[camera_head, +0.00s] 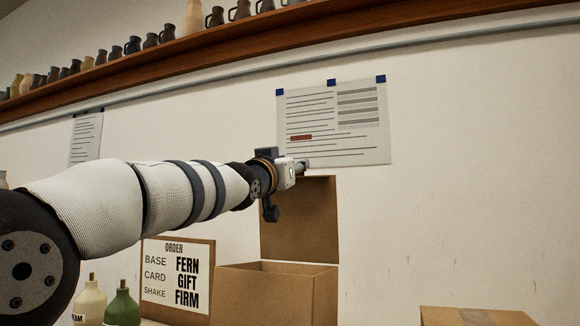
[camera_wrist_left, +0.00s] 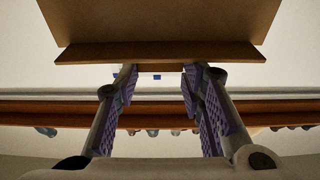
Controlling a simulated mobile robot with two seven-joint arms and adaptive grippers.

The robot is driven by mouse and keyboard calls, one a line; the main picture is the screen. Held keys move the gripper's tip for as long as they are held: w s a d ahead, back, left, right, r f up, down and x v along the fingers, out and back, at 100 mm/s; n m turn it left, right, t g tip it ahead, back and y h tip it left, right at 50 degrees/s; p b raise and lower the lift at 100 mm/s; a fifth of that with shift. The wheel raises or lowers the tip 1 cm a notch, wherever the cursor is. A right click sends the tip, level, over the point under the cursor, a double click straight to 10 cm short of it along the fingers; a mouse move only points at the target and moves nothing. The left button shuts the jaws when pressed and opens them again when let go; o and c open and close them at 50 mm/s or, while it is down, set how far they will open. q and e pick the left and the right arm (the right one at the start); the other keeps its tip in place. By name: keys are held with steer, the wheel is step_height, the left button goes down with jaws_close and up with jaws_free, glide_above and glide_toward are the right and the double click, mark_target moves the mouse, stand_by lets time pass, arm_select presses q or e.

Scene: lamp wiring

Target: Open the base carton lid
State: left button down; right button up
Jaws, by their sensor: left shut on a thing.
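The brown base carton (camera_head: 262,296) stands in the lower middle of the head view, its top open. Its lid (camera_head: 298,222) stands upright at the back of the box. My left gripper (camera_head: 303,167) is at the lid's top edge, shut on it. In the left wrist view the lid (camera_wrist_left: 160,22) fills the top, with its edge flap (camera_wrist_left: 160,53) at the tips of my left gripper (camera_wrist_left: 158,75). The purple-padded fingers look apart there, and the exact contact is hard to see. The inside of the carton is mostly hidden. My right gripper is not in view.
An order board (camera_head: 177,275) reading "FERN GIFT FIRM" stands left of the carton. A green bottle (camera_head: 122,308) and a cream bottle (camera_head: 90,304) are farther left. Another closed carton (camera_head: 475,316) is at the lower right. A jug shelf (camera_head: 250,33) runs above.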

arm_select(q)
steer(key=shift+r, duration=0.25)
stand_by(0.3)
